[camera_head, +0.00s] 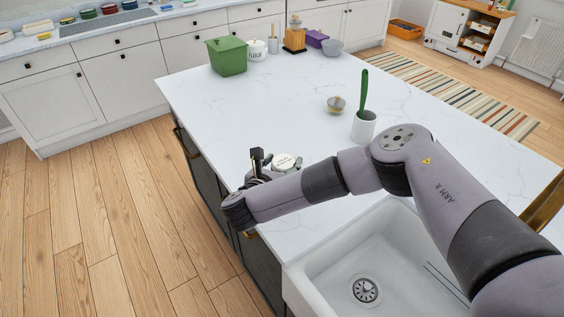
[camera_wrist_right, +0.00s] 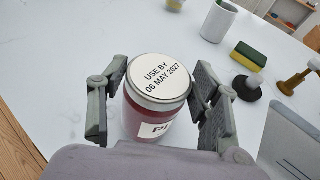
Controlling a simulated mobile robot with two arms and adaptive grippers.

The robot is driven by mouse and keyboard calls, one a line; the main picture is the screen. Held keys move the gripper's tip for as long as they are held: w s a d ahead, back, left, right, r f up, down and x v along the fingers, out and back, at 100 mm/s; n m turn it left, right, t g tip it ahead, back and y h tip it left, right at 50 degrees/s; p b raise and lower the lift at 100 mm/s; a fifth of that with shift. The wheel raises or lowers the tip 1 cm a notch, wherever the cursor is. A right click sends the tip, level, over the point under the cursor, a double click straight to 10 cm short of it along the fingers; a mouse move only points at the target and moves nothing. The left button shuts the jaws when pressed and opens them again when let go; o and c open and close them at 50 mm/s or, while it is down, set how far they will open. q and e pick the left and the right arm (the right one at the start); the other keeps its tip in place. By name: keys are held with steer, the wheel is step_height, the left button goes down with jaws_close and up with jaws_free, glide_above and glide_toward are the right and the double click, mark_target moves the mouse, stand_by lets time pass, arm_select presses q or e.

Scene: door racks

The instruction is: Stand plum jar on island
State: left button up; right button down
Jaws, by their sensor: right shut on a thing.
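The plum jar has a dark red body, a pale label reading "PL" with the rest cut off, and a white lid marked "USE BY 06 MAY 2027". In the wrist view the jar (camera_wrist_right: 148,118) is upright between both fingers of my right gripper (camera_wrist_right: 160,86), which is shut on it. In the head view only its white lid (camera_head: 287,161) shows clearly beside my right gripper (camera_head: 270,166); my arm hides the rest. The jar is over the near left part of the white marble island (camera_head: 245,108). I cannot tell whether its base touches the top. My left gripper is not in view.
A white sink (camera_head: 320,267) lies right of the jar. A white cup with a green utensil (camera_head: 363,128) and a small bowl (camera_head: 336,104) stand farther back. A green bin (camera_head: 227,57) is at the far end. The island's left-middle is clear. A sponge (camera_wrist_right: 248,56) shows in the wrist view.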

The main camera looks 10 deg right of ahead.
steer(key=shift+f, duration=0.3)
steer(key=shift+f, duration=0.1)
steer(key=c, duration=0.5)
jaws_free()
